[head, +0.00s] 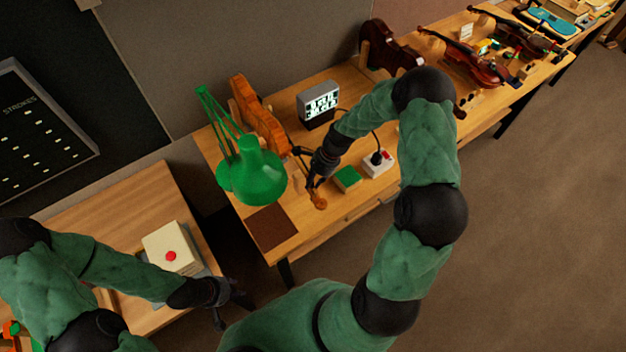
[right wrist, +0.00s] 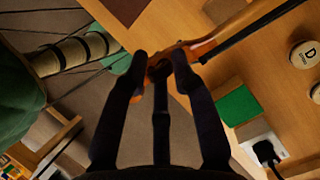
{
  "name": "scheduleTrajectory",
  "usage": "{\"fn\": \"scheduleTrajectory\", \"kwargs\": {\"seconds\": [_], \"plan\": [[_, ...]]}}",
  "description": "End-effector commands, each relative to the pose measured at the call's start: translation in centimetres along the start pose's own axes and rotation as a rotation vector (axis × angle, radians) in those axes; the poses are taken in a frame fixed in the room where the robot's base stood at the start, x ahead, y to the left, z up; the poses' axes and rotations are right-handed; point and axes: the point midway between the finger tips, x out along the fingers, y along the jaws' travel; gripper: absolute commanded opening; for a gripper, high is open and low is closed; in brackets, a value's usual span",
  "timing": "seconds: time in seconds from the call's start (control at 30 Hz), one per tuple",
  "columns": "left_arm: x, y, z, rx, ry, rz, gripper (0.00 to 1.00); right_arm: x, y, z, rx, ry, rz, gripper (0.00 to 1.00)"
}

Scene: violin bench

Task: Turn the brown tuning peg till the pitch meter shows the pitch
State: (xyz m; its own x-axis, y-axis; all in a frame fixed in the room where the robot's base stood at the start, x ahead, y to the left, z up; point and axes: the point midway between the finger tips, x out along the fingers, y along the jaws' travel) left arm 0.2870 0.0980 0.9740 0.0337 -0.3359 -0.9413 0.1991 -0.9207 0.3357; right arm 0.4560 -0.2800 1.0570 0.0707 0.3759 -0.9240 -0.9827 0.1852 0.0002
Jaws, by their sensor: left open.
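An orange-brown violin (head: 258,118) stands on the bench, its neck and scroll (head: 319,202) reaching toward the front. My right gripper (head: 315,182) is at the pegbox end. In the right wrist view, the neck (right wrist: 232,32) runs up and right, and the dark fingers of my right gripper (right wrist: 160,68) come close around its head end. The brown tuning peg is not clearly distinguishable; the fingers hide that spot, and their grip is unclear. A grey box with a lit display (head: 321,103), apparently the pitch meter, stands behind; its characters are too small to read. My left gripper (head: 232,303) is open and away from the violin.
A green lamp (head: 254,175) stands left of the violin neck. A green block (head: 348,178) and a white box with a red switch (head: 379,163) lie to the right. A box with a red button (head: 171,256) is near my left arm. More violins (head: 480,68) lie farther right.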

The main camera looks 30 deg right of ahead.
Motion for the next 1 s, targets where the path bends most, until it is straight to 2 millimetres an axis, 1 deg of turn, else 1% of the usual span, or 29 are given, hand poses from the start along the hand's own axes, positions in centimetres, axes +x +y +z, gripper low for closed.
{"fn": "scheduleTrajectory", "kwargs": {"seconds": [0.07, 0.23, 0.5, 0.77, 0.8, 0.87, 0.9, 1.0], "plan": [[0.00, 0.00, 0.00, 0.000, 0.000, 0.000, 0.40, -0.01, -0.01, 0.02, 0.000, 0.000, 0.000, 0.00], [0.06, -0.02, 0.00, 0.000, 0.000, 0.000, 0.40, -0.01, -0.06, 0.05, -0.011, 0.000, 0.004, 0.00], [0.78, -0.28, -0.03, 0.000, 0.000, 0.000, 0.40, 0.05, -0.16, 0.06, -0.179, -0.001, 0.073, 0.00], [0.70, -0.25, -0.03, 0.000, 0.000, 0.000, 0.40, -0.07, -0.14, 0.12, -0.190, -0.001, 0.078, 0.00], [0.70, -0.25, -0.03, 0.000, 0.000, 0.000, 0.40, -0.07, -0.14, 0.13, -0.190, -0.001, 0.078, 0.26], [0.70, -0.25, -0.03, 0.000, 0.000, 0.000, 0.40, -0.07, -0.13, 0.13, -0.190, -0.001, 0.078, 0.43], [0.70, -0.25, -0.03, 0.000, 0.000, 0.000, 0.40, -0.06, -0.13, 0.12, -0.190, -0.001, 0.078, 0.47], [0.71, -0.25, -0.03, 0.000, 0.000, 0.000, 0.40, -0.05, -0.11, 0.09, -0.189, -0.001, 0.078, 0.47]]}}
